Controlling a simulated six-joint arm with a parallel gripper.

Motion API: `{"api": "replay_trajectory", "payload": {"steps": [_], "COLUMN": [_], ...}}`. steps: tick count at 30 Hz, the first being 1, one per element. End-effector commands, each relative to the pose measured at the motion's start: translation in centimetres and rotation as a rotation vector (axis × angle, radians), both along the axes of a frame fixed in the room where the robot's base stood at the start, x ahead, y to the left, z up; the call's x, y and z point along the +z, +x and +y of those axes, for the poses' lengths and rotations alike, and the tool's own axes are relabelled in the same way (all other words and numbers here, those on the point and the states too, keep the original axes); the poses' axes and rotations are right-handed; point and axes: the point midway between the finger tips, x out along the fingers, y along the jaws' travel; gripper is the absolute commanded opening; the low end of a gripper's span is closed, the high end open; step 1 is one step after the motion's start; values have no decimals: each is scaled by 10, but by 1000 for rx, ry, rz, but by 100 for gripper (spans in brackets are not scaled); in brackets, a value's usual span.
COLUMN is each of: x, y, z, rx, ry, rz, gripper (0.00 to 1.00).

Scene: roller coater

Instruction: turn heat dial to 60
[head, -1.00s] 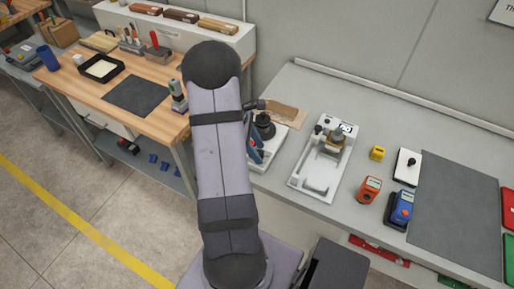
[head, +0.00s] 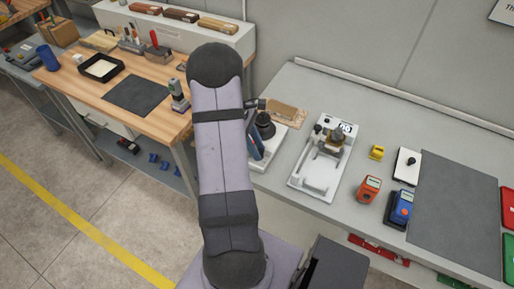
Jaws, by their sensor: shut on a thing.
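My arm (head: 224,150) rises through the middle of the picture and hides what lies behind it. No heat dial can be made out. Just right of the arm, a white-based device (head: 272,142) with a black round top (head: 264,124) and a blue part (head: 254,146) is partly covered by the arm. A white machine (head: 316,176) with a display and a brass-coloured part stands farther right on the grey bench. Any dial markings are too small to read.
A brown board (head: 285,112) lies behind the white-based device. A yellow block (head: 376,152), an orange meter (head: 367,189), a blue meter (head: 399,208) and a dark grey mat (head: 455,215) lie on the right. A wooden bench (head: 150,75) with tools stands on the left.

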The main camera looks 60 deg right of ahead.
Motion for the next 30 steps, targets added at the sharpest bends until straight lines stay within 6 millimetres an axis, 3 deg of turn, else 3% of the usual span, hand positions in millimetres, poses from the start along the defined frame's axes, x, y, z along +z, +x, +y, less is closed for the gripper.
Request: {"api": "replay_trajectory", "payload": {"steps": [30], "x": [0], "y": [-2], "z": [-8], "rx": [-963], "ry": [-1], "rz": [-1], "gripper": [3]}}
